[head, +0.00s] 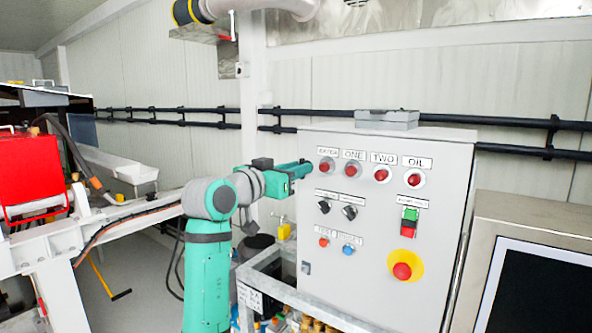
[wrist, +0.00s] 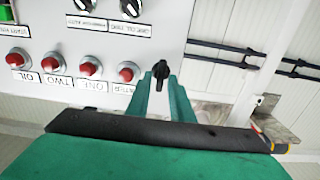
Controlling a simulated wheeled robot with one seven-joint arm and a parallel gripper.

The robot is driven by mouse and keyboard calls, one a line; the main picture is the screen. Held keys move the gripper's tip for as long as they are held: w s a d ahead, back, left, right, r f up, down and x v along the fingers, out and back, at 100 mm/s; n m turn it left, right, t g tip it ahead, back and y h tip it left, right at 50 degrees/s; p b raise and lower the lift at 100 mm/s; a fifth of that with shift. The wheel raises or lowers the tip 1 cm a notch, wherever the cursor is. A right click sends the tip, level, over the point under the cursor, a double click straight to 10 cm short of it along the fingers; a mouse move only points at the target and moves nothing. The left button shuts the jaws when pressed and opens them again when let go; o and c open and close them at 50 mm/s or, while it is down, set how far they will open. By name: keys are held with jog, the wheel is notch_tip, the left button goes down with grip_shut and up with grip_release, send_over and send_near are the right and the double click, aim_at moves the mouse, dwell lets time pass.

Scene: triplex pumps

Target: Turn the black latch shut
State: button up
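The black latch (wrist: 161,72) is a small dark knob with a pointed grip, near the edge of the grey control cabinet (head: 347,258). In the wrist view it sits at the fingertips, with its grip pointing roughly up and down the picture. My gripper (wrist: 160,84) has two green fingers set apart, one on each side of the latch, with a gap between them. I cannot tell whether they touch it. In the head view my gripper (head: 303,169) is at the upper left edge of the cabinet front, and the latch is hidden there.
Red lamps (head: 381,175) and black selector knobs (head: 349,212) are close on the cabinet front. A red emergency button on yellow (head: 402,270) is lower right. Black pipes (head: 520,122) run along the wall behind. A metal-framed screen (head: 540,290) stands at right.

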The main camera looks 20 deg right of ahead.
grip_shut()
jog(key=shift+n, duration=0.3)
jog(key=shift+w+a+f+n, duration=0.1)
jog(key=shift+f+n, duration=0.05)
jog(key=shift+n, duration=4.15)
jog(key=shift+w+a+f+n, duration=0.1)
jog(key=shift+n, duration=4.2)
